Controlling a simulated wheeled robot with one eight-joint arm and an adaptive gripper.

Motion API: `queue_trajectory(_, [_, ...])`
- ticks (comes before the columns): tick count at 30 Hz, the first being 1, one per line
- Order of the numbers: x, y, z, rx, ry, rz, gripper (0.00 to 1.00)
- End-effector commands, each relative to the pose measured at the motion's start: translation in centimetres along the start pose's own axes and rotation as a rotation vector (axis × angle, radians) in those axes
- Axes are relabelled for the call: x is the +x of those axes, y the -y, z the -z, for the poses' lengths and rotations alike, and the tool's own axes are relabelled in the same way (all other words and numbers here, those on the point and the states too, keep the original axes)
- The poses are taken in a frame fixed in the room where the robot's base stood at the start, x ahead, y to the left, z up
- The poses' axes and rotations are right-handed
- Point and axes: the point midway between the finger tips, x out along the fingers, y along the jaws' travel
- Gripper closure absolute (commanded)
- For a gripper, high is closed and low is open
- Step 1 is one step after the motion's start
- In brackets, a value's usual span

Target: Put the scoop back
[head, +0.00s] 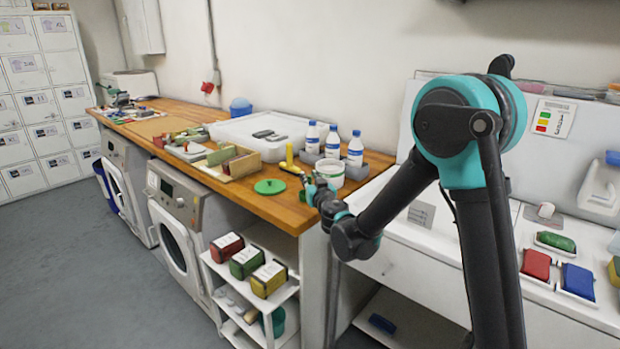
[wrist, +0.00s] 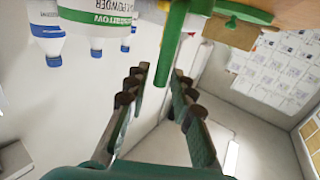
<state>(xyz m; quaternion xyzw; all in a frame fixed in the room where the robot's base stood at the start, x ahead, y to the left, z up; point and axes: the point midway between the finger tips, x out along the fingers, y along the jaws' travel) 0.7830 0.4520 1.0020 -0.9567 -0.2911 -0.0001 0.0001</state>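The white powder tub (head: 330,174) stands near the right end of the wooden counter; its labelled side shows in the wrist view (wrist: 95,22). A round green lid (head: 269,186) lies on the counter left of it. My gripper (head: 318,188) is at the counter's front edge, close to the tub. In the wrist view my gripper (wrist: 158,84) is open. A green bar (wrist: 171,45), probably the scoop's handle, reaches down between the fingertips, with no clear grip on it. The scoop's other end is out of view there.
Several white bottles with blue caps (head: 355,149) stand behind the tub. A yellow upright object (head: 290,158) is left of it. A wooden divided tray (head: 241,163) is further left. Shelves with boxes (head: 245,263) are below the counter. A white worktop with coloured blocks (head: 536,264) is at right.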

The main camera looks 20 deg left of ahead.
Motion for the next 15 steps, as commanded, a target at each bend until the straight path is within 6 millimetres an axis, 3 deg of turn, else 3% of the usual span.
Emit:
queue_trajectory(11, [0.0, 0.0, 0.3, 0.0, 0.0, 0.0, 0.69])
queue_trajectory(15, [-1.6, 0.0, 0.3, 0.0, 0.0, 0.001, 0.69])
